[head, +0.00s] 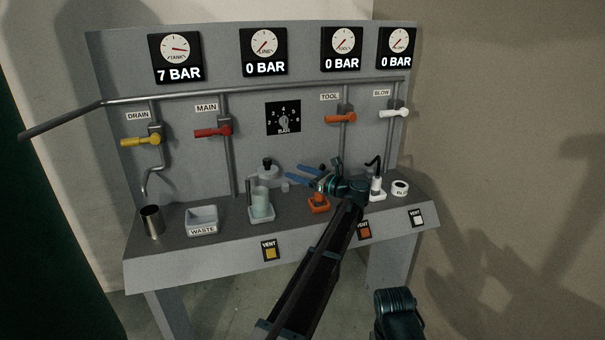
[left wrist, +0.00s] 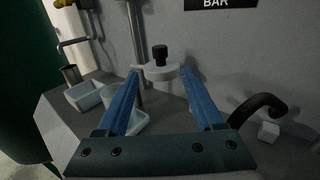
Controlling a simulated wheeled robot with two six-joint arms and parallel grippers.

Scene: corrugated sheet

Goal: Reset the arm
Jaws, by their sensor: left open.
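My left gripper (head: 290,171) reaches in over the bench, its blue fingers apart and pointing left toward the panel. In the left wrist view the two blue fingers (left wrist: 160,71) are spread, with nothing held between them. A pale grey fitting with a black knob (head: 267,164) lies just beyond the fingertips; it also shows in the left wrist view (left wrist: 160,54). In that view the fitting lines up with the gap, and I cannot tell whether a fingertip touches it.
The grey panel carries yellow drain (head: 141,141), red main (head: 212,132), orange tool (head: 341,118) and white blow (head: 394,113) handles. The tank gauge (head: 175,57) reads 7 bar; the others read 0. A metal cup (head: 152,222), waste tray (head: 202,222) and clear bowl (head: 261,203) stand on the bench.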

